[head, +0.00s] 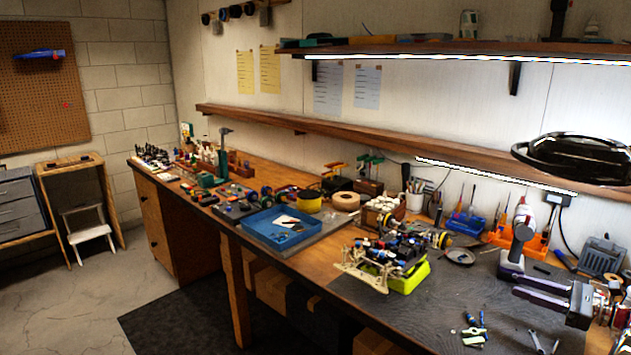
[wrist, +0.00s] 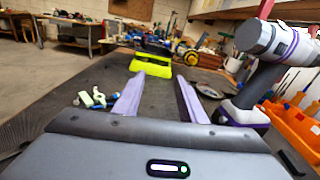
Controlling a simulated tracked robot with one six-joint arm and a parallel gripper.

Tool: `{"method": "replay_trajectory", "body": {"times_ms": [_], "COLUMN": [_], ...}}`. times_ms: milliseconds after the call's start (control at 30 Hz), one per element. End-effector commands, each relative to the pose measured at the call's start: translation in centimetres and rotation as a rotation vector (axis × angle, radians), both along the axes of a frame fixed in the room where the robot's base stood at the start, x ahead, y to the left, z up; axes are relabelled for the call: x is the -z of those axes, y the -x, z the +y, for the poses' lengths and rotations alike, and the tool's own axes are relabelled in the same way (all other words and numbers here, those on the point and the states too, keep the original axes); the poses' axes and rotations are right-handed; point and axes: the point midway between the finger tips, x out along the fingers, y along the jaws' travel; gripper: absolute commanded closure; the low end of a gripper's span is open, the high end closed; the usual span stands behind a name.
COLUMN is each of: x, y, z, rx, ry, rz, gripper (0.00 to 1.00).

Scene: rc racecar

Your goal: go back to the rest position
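My gripper (head: 517,284) is at the right of the head view, low over the dark mat (head: 455,300) on the workbench. In the wrist view its two purple fingers stand apart with nothing between them, so the gripper (wrist: 160,82) is open and empty. The fingers point toward the yellow-green stand (wrist: 152,64), which is some way ahead. In the head view the stand (head: 412,279) lies at the mat's left side, under a partly built car chassis (head: 372,272).
A power drill (head: 521,230) stands just behind my gripper; in the wrist view the drill (wrist: 262,75) is close on the right. Orange holders (wrist: 292,124) are beyond it. Small tools (head: 475,328) lie on the front of the mat. A black lamp (head: 575,158) hangs above.

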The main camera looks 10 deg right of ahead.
Motion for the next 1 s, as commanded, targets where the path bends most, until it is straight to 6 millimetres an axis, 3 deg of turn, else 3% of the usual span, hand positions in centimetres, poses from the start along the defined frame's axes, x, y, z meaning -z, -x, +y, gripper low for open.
{"method": "replay_trajectory", "body": {"times_ms": [367,700,1000], "x": [-2.7,-6.1,-8.4], "y": [-2.8,-4.6,-3.9], "z": [5.9,15.7,24.2], "rx": [-0.083,-0.227,-0.367], "ry": [0.138,0.382,0.612], "rz": [0.035,0.069,0.065], "gripper": [0.63,0.63,0.63]}}
